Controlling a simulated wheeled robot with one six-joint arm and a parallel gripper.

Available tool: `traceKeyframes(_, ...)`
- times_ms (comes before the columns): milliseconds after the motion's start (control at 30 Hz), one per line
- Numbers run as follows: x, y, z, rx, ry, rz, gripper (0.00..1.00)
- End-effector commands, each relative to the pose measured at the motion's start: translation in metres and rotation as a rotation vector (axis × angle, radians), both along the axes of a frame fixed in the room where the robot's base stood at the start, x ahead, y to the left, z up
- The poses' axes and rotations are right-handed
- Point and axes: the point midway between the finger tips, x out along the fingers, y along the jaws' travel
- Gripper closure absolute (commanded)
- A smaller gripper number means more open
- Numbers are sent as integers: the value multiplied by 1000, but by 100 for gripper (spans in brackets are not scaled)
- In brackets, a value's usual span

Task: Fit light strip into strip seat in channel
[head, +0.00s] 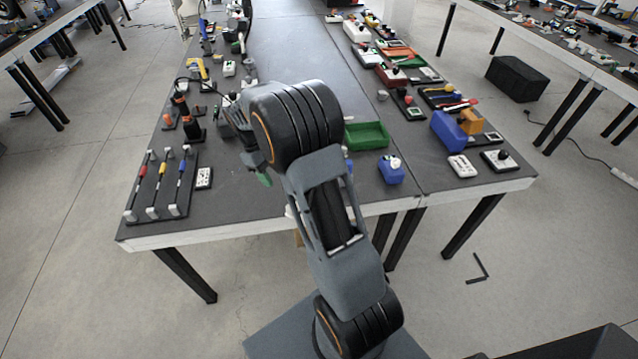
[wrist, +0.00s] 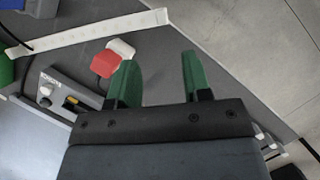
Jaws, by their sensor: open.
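A long, thin white strip (wrist: 85,35) lies across the grey tabletop in the wrist view, its right end close to the table's edge. It may be the light strip or its channel; I cannot tell which. I cannot make out a strip seat. My gripper (wrist: 159,60) has two green fingers, spread apart with nothing between them. The white strip is apart from and beyond the fingertips. In the head view my gripper (head: 264,179) is over the near left part of the table, mostly hidden behind my arm.
In the wrist view a red block (wrist: 104,63) with a white part sits beside the left finger, and a grey socketed box (wrist: 65,92) lies below it. In the head view a green tray (head: 367,136), a blue item (head: 391,173) and a three-rod board (head: 160,187) stand on the table.

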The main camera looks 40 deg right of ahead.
Motion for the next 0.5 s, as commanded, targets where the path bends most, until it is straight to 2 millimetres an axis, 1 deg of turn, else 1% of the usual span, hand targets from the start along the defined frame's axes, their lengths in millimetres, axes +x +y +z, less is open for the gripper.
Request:
traceKeyframes(33, -3, -1, -9, 0, 10, 1, 55)
traceKeyframes(100, -8, -3, -21, 1, 12, 2, 55)
traceKeyframes(300, -20, -7, -53, 1, 10, 3, 55)
traceKeyframes(400, -24, -8, -63, 1, 9, 3, 55)
traceKeyframes(500, -26, -9, -70, 0, 6, 2, 55)
